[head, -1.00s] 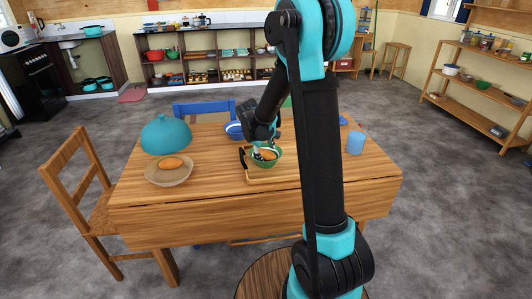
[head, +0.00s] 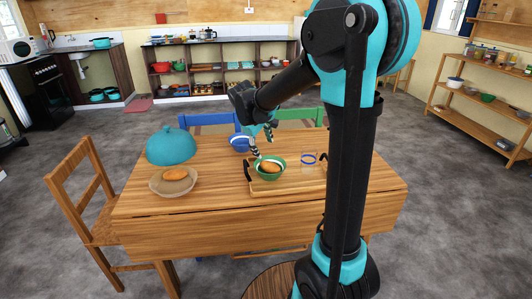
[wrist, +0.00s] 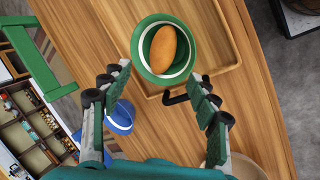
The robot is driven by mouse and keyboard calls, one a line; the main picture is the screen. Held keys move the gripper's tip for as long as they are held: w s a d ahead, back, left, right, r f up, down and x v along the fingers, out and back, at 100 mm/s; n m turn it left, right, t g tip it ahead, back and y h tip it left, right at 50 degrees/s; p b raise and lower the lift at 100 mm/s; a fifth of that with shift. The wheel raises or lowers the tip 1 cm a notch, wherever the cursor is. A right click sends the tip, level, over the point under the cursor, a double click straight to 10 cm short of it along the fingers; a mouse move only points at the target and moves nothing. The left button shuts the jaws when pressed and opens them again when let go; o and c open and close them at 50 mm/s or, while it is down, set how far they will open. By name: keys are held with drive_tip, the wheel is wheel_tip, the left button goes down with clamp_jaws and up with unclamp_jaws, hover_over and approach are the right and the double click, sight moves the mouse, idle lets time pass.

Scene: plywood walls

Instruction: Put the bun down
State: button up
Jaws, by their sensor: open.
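An oblong brown bun (head: 271,167) lies in a green bowl (head: 270,178) on a wooden tray (head: 300,186) on the table. In the wrist view, the bun (wrist: 163,48) sits inside the bowl's white-banded rim (wrist: 142,48), clear of my fingers. My gripper (head: 265,147) is open and empty, just above and behind the bowl in the head view; its fingers are spread in the wrist view (wrist: 163,92). A second bun (head: 175,174) lies on a tan plate (head: 160,188) at the table's left.
A teal dome (head: 171,148) stands behind the plate. A blue bowl (head: 239,144) is behind the tray. A clear glass with a blue band (head: 308,159) stands at the tray's right. Chairs surround the table. Table space between plate and tray is free.

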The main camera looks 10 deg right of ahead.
drive_tip(key=s+d+f+m+y, duration=0.1)
drive_tip(key=s+d+f+m, duration=0.1)
drive_tip(key=s, duration=0.6)
drive_tip(key=s+d+f+m+y, duration=0.1)
drive_tip(key=s+d+f+m, duration=0.2)
drive_tip(key=s, duration=0.6)
drive_tip(key=s+d+f+m+y, duration=0.1)
drive_tip(key=s+f+m, duration=0.3)
drive_tip(key=s, duration=0.5)
wheel_tip(320, 180, down, 2)
drive_tip(key=shift+d+f+t, duration=0.1)
drive_tip(key=shift+d+t, duration=0.3)
drive_tip(key=shift+d, duration=0.3)
